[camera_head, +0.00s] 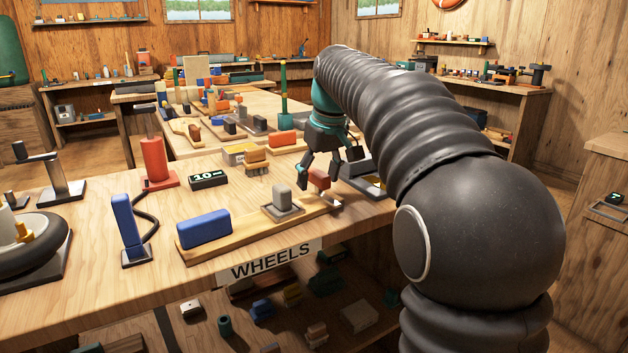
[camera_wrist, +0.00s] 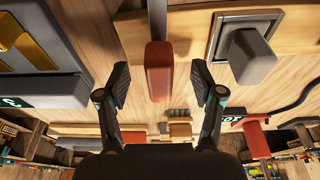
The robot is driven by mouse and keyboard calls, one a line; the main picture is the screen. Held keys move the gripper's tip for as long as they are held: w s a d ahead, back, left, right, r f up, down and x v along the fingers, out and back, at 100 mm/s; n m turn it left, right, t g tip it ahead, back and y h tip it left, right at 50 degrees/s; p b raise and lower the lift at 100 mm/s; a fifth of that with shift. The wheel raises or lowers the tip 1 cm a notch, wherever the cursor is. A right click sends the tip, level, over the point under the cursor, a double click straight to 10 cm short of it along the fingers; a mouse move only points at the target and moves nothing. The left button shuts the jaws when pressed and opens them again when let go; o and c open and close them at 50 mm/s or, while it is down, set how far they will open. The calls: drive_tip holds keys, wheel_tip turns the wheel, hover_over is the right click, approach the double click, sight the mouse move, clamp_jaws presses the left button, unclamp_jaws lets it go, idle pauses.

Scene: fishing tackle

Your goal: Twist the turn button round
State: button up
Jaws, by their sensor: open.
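A red-brown block, which looks like the turn button (camera_head: 319,177), sits at the right end of a wooden board (camera_head: 240,241) near the table's front edge. In the wrist view the turn button (camera_wrist: 158,70) shows as a long upright bar between the fingertips, with a gap on each side. My gripper (camera_head: 321,166) points down over it, open, one finger to each side. In the wrist view my gripper (camera_wrist: 159,84) holds nothing. Whether the fingertips reach down beside the block is hard to tell.
On the same board stand a grey knob on a square plate (camera_head: 281,197), close to the left of my gripper, and a blue block (camera_head: 204,229). A dark tray (camera_head: 364,177) lies close to the right. A small brown block (camera_head: 256,160) stands behind.

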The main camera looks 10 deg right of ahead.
drive_tip(key=shift+r, duration=0.1)
drive_tip(key=shift+w+a+v, duration=0.1)
drive_tip(key=shift+w+v, duration=0.15)
drive_tip(key=shift+v, duration=0.85)
drive_tip(key=shift+w+a+v, duration=0.1)
drive_tip(key=shift+w+v, duration=0.15)
drive_tip(key=shift+v, duration=0.85)
drive_tip(key=shift+w+a+v, duration=0.1)
drive_tip(key=shift+w+v, duration=0.15)
drive_tip(key=shift+v, duration=0.85)
drive_tip(key=shift+s+r, duration=0.1)
drive_tip(key=shift+r, duration=0.1)
